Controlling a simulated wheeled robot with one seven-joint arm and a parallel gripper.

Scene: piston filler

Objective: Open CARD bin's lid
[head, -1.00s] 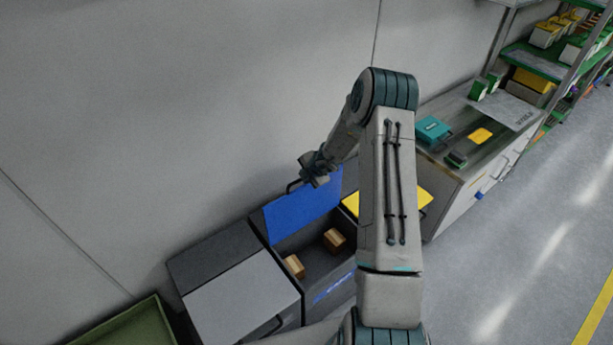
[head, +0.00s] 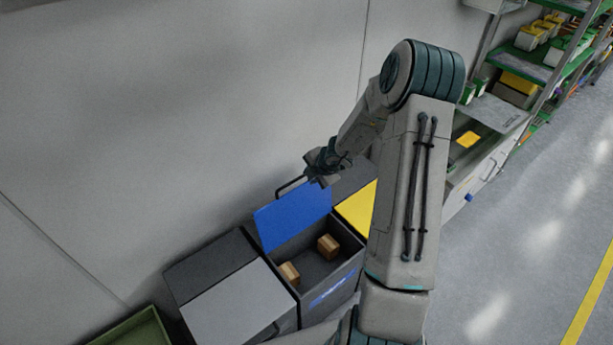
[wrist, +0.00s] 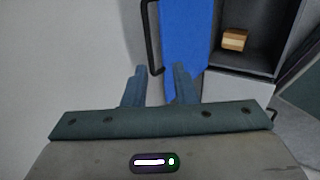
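The bin with the blue lid (head: 293,219) stands between two other bins against the wall. The lid is raised, leaning back towards the wall, and the bin's dark inside shows. Two brown boxes (head: 289,273) (head: 328,246) lie in it. Blue lettering on its front (head: 333,291) is too small to read. My gripper (head: 318,180) is just above the raised lid's top edge. In the wrist view, its fingers (wrist: 160,70) are apart, with the end of the lid's black handle (wrist: 150,35) close to the fingertips. Whether they touch cannot be told.
A grey-lidded bin (head: 232,306) stands shut on the left, with a green container (head: 135,332) beyond it. A yellow-topped bin (head: 357,209) is on the right, partly behind my arm. A workbench and shelves (head: 545,65) stand further right. The floor on the right is clear.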

